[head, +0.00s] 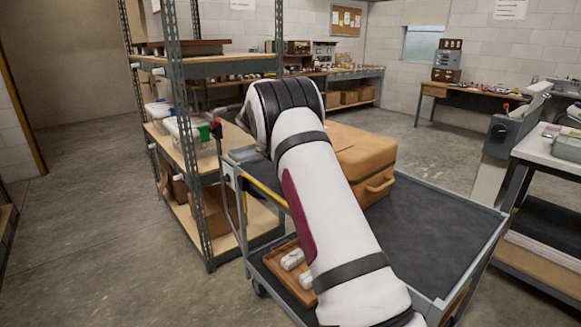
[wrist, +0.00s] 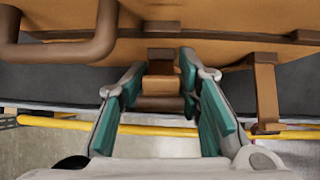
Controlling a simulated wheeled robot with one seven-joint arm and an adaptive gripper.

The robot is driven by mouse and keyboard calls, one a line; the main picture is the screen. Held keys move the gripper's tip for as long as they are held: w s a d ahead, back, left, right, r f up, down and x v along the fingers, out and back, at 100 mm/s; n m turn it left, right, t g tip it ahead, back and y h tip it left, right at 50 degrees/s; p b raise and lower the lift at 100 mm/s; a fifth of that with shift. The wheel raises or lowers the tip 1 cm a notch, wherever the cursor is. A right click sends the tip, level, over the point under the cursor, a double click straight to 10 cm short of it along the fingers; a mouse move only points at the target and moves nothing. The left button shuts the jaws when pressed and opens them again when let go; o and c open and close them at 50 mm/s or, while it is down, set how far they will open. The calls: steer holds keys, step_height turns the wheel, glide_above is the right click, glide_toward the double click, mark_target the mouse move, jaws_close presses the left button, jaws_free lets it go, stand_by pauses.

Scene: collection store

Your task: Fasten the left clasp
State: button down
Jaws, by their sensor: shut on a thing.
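A tan-orange case (head: 360,155) lies on the cart, with a handle on its visible side. My arm hides the case's left part and my gripper in the head view. In the wrist view the case (wrist: 225,52) fills the top. A brown clasp (wrist: 160,72) sits between the fingertips of my gripper (wrist: 155,80), which is shut on it. A thick brown handle (wrist: 80,50) is to its left. A second brown strap or clasp piece (wrist: 266,92) hangs down to its right, clear of my fingers. Whether the held clasp is latched I cannot tell.
The cart's dark top (head: 435,228) is bare to the right of the case. A yellow rail (wrist: 70,124) runs below my fingers. A wooden tray with white rolls (head: 292,259) is on the lower left. A metal shelf (head: 190,67) stands close on the left.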

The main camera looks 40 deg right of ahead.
steer(key=shift+d+r+y, duration=0.35)
steer(key=shift+d+y, duration=0.25)
steer(key=shift+y, duration=0.4)
steer(key=shift+d+r, duration=0.1)
steer(key=shift+d, duration=0.1)
steer(key=c, duration=1.4)
jaws_free()
steer(key=shift+a, duration=0.1)
steer(key=shift+a+r, duration=0.1)
steer(key=v, duration=1.1)
steer(key=shift+r, duration=0.35)
